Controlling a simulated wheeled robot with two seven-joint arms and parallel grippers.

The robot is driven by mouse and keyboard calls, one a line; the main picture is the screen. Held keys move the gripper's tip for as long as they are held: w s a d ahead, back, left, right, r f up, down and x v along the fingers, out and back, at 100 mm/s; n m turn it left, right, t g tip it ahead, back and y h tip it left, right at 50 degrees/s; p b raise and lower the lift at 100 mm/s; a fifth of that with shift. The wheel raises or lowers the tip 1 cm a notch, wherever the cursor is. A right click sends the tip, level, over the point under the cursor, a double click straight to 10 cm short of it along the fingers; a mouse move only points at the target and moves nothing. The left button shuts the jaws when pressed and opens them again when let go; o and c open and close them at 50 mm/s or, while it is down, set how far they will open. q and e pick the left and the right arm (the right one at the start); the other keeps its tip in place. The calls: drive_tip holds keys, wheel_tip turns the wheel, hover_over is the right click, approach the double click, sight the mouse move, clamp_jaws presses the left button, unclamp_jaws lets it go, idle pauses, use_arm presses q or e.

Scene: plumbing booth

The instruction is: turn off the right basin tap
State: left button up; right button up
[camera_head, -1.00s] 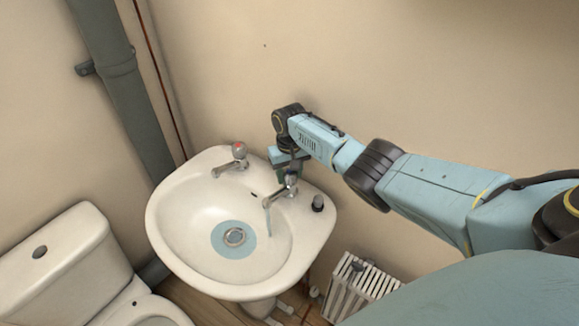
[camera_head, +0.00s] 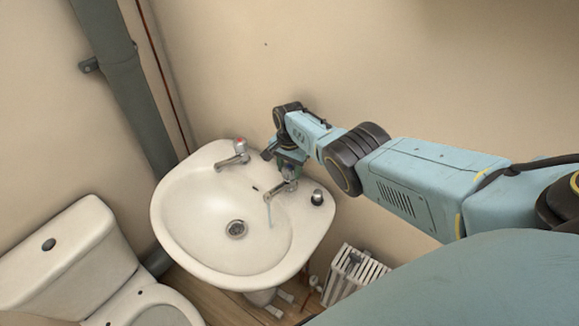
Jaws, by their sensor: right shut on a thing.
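The right basin tap (camera_head: 281,187) stands on the back rim of the white basin (camera_head: 172,215), with its spout over the bowl. A thin stream of water (camera_head: 269,213) still falls from the spout. My right gripper (camera_head: 288,170) is over the top of this tap, shut on its handle. The gripper and wrist hide most of the handle. My left gripper is not in view.
The left tap (camera_head: 237,154), with a red mark on top, stands on the same rim. A small dark-topped cylinder (camera_head: 318,197) is at the basin's right edge. A toilet (camera_head: 75,250) stands at left and a white radiator (camera_head: 352,275) below right.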

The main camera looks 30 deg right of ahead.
sight(290, 166)
drive_tip(key=shift+m, duration=1.5)
drive_tip(key=o, duration=1)
drive_tip(key=shift+r+p, duration=0.5)
drive_tip(key=shift+p, duration=0.05)
wheel_tip(290, 166, up, 6)
drive_tip(key=p, duration=0.4)
drive_tip(key=shift+f, duration=0.25)
wheel_tip(290, 166, up, 7)
drive_tip(key=p, duration=0.2)
